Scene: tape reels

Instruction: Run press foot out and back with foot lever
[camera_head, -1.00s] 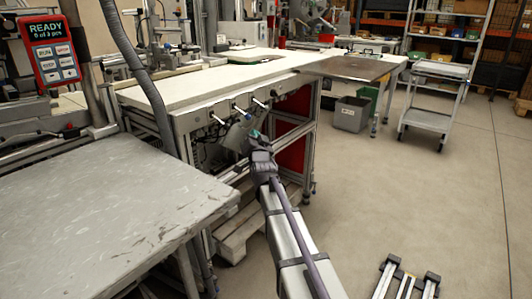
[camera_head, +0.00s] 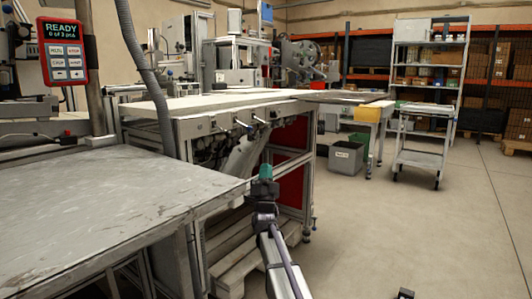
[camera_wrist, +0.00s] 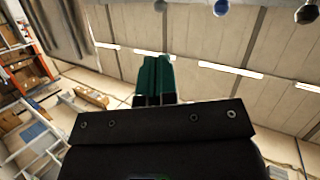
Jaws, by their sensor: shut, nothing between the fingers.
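Several levers (camera_head: 240,123) with pale handles stick out from the front rail of the white machine table. I cannot tell which one is the foot lever. My gripper (camera_head: 265,171) is below and in front of the rail, apart from the levers, with its green fingertips pointing up. In the wrist view the green fingers (camera_wrist: 155,76) are together and hold nothing. Round knobs show above them at the top edge: a blue one (camera_wrist: 221,7), a black one (camera_wrist: 160,5) and a dark shiny one (camera_wrist: 306,14). The press foot cannot be made out.
A worn grey table (camera_head: 110,205) fills the left front. A red panel (camera_head: 62,50) above it reads READY, 0 of 3 pcs. A grey bin (camera_head: 345,158) and a trolley (camera_head: 418,150) stand at the right.

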